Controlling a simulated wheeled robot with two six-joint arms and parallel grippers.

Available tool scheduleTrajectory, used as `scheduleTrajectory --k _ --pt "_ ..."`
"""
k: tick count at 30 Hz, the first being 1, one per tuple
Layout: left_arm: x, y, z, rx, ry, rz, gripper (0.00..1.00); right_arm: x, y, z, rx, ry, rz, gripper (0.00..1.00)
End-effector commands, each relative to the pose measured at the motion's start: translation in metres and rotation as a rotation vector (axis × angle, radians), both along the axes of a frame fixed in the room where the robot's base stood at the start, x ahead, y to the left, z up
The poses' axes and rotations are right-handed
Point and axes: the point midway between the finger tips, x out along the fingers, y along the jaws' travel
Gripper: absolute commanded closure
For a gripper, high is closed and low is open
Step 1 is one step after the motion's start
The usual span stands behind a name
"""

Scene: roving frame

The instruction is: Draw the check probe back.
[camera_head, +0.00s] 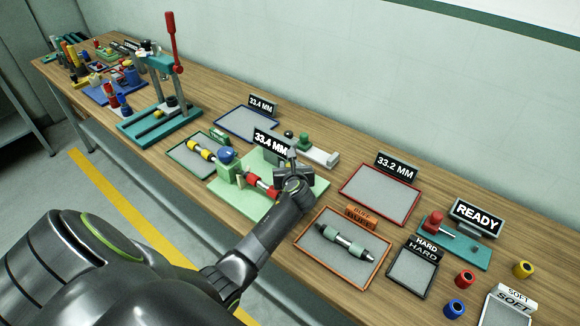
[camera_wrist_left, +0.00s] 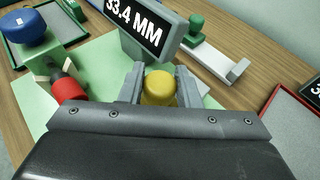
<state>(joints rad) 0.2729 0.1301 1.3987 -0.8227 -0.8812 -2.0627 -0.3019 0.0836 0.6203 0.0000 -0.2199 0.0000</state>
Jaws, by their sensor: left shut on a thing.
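A pale green check fixture (camera_head: 228,197) stands mid-bench, with a 33.4 MM sign (camera_head: 270,143) behind it. A blue knob (camera_head: 227,155) tops its left block; it also shows in the left wrist view (camera_wrist_left: 27,27). A part with a red band (camera_head: 255,182) lies across the fixture. My left gripper (camera_head: 293,180) is over the fixture's right end. In the left wrist view its fingers (camera_wrist_left: 158,90) are shut on a yellow knob (camera_wrist_left: 159,84), seemingly the check probe's. The probe's shaft and tip are hidden by the gripper. My right gripper is not in view.
An orange-rimmed BUFF tray (camera_head: 303,240) with a grey-green part lies in front, right of my forearm. A red-rimmed 33.2 MM tray (camera_head: 355,212) is empty. Behind the fixture stands a white slide with a green knob (camera_head: 304,139). A red-levered press (camera_head: 172,60) stands left.

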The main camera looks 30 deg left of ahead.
Motion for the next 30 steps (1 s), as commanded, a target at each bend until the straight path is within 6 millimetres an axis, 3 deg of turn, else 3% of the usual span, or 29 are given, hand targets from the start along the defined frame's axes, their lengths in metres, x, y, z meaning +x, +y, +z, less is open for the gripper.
scheduleTrajectory --k 11,21,22,27,30 --pt "0.041 -0.003 -0.001 -0.001 -0.001 -0.001 1.0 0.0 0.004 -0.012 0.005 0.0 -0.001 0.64" --pt "0.045 -0.004 0.001 0.0 -0.003 -0.002 1.0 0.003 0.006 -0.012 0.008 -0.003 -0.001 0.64" --pt "0.045 -0.004 0.001 -0.001 -0.003 -0.002 0.69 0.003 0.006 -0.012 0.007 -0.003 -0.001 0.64" --pt "0.045 -0.004 0.001 0.0 -0.003 -0.001 0.48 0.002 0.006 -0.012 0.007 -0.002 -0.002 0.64" --pt "0.044 -0.004 0.0 0.0 -0.002 -0.001 0.48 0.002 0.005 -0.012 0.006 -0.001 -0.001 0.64"
